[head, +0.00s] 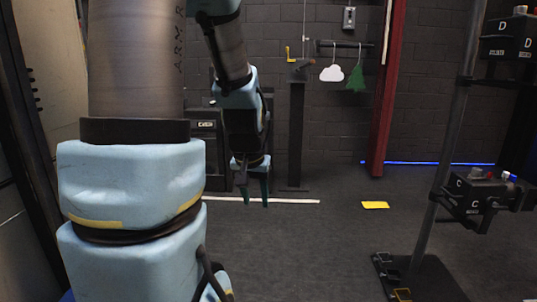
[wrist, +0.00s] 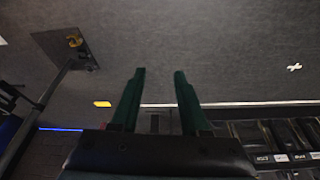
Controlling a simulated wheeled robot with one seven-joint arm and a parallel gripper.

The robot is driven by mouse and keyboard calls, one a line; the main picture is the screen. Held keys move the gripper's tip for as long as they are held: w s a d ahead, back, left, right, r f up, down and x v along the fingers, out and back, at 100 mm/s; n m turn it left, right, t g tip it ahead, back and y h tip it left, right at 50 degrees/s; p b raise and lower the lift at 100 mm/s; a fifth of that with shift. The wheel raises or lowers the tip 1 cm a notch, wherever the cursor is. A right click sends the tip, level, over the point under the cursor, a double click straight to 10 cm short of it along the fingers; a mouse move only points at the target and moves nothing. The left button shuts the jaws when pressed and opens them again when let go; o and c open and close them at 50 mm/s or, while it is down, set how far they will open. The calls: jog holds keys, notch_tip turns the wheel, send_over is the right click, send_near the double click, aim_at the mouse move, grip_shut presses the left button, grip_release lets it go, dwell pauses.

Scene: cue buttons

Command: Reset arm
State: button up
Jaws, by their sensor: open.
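My gripper (head: 255,200) hangs down below my blue and grey arm in the middle of the head view, above the dark floor. In the wrist view my gripper (wrist: 158,85) shows two green fingers spread apart, with bare floor and part of a white line between and beyond them. It is open and empty, and touches nothing that I can see. My large arm links hide much of the left of the head view.
A metal pole (head: 440,150) at the right carries black boxes marked D (head: 507,45) and C (head: 485,190) on a dark base plate. A red post (head: 385,100), a hanging white cloud (head: 332,73) and a green tree (head: 356,79) are behind. A yellow patch (head: 375,205) lies on open floor.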

jog(key=s+a+f+n+g, duration=0.1)
jog(key=s+a+g, duration=0.15)
jog(key=s, duration=0.45)
notch_tip(320, 180, up, 21)
jog(key=a+p, duration=0.1)
jog(key=p, duration=2)
jog(key=shift+s+y, duration=0.3)
jog(key=shift+s, duration=0.05)
